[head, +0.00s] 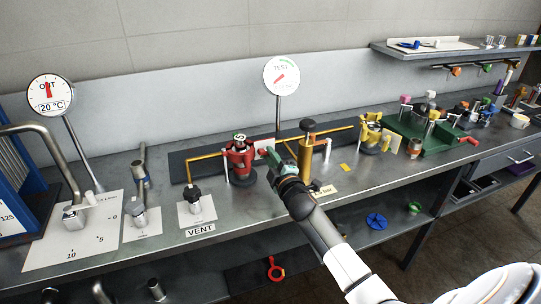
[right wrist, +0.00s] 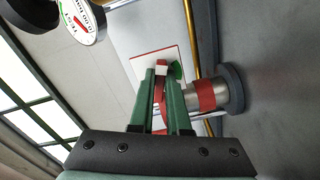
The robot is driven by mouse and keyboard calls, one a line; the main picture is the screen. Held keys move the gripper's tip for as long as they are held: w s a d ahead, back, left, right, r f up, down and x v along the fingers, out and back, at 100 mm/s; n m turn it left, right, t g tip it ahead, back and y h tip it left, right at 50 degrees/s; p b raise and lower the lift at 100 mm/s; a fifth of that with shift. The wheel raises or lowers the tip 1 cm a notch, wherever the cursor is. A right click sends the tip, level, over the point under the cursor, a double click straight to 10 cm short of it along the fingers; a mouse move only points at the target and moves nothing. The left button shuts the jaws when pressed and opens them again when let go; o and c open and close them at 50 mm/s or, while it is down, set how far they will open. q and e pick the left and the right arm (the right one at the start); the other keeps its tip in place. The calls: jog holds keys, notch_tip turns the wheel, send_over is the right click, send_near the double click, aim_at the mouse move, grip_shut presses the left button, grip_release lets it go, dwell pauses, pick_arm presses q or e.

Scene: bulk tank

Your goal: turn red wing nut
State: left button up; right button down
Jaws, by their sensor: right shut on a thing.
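My right gripper (head: 270,152) reaches in from the lower right to the right side of a red device (head: 240,160) on the bench. In the right wrist view its two green fingers (right wrist: 161,70) are shut on a narrow red piece, which I take to be the red wing nut (right wrist: 159,90). The fingers hide most of it. A white plate with a red border and a green mark (right wrist: 140,61) lies just behind the fingertips. In the head view my gripper covers the wing nut. My left gripper is out of view.
A round TEST gauge (head: 281,76) stands behind the red device. A black-knobbed brass post (head: 307,142) stands close to the right of my gripper. A VENT valve (head: 193,197) is to the left. A yellow device (head: 370,132) is farther right.

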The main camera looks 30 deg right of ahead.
jog(key=m+p, duration=0.1)
jog(key=m, duration=0.5)
jog(key=m+p, duration=0.2)
jog(key=m, duration=0.3)
jog(key=shift+a+f+m, duration=0.15)
jog(key=shift+a+m, duration=0.05)
jog(key=shift+m, duration=0.2)
dwell(0.3)
jog(key=c, duration=1.2)
grip_release()
jog(key=shift+w, duration=0.1)
jog(key=shift+o, duration=0.2)
jog(key=v, duration=1.2)
jog(key=shift+s+a, duration=0.15)
jog(key=shift+s, duration=0.1)
